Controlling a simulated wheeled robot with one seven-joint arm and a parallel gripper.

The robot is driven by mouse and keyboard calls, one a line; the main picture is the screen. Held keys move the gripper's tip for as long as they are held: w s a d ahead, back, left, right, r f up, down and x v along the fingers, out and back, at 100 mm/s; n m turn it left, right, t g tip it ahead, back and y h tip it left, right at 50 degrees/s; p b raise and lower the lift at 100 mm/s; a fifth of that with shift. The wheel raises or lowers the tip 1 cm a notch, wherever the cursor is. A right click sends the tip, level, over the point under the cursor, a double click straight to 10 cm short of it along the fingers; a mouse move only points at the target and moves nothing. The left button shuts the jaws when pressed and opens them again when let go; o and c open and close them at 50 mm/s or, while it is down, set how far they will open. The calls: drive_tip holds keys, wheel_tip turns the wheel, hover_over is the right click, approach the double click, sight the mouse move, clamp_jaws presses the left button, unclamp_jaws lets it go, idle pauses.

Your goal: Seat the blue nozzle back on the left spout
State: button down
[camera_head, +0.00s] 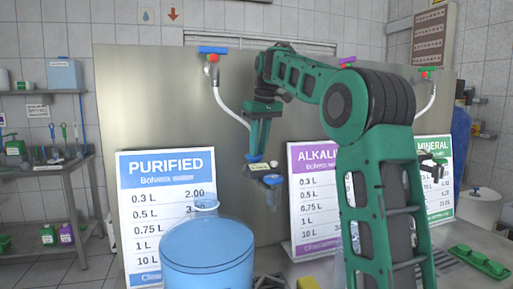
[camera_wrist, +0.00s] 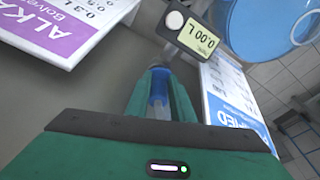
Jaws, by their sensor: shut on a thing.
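My gripper (camera_head: 262,150) hangs in front of the steel panel, between the PURIFIED and ALKALINE boards. It is shut on a blue nozzle (camera_wrist: 158,90), which sits between the fingers (camera_wrist: 160,85) in the wrist view. In the head view the blue nozzle (camera_head: 273,180) shows at the fingertips. A small meter (camera_wrist: 197,38) reading 0.00 L is close to the nozzle in the wrist view; whether they touch is unclear. The left spout has a blue-handled tap (camera_head: 212,50) and a white hose (camera_head: 229,108) curving down toward my gripper. The hose's lower end is hidden.
A large blue bottle (camera_head: 207,250) stands below and left of my gripper. The PURIFIED board (camera_head: 170,215) is behind it. The ALKALINE board (camera_head: 303,230) is partly covered by my arm. A purple tap (camera_head: 347,62) and a green tap (camera_head: 427,70) are further right.

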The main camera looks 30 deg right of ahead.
idle(0.3)
drive_tip(key=c, duration=1.5)
unclamp_jaws()
drive_tip(key=shift+o, duration=0.8)
drive_tip(key=o, duration=0.5)
drive_tip(key=shift+r, duration=3.5)
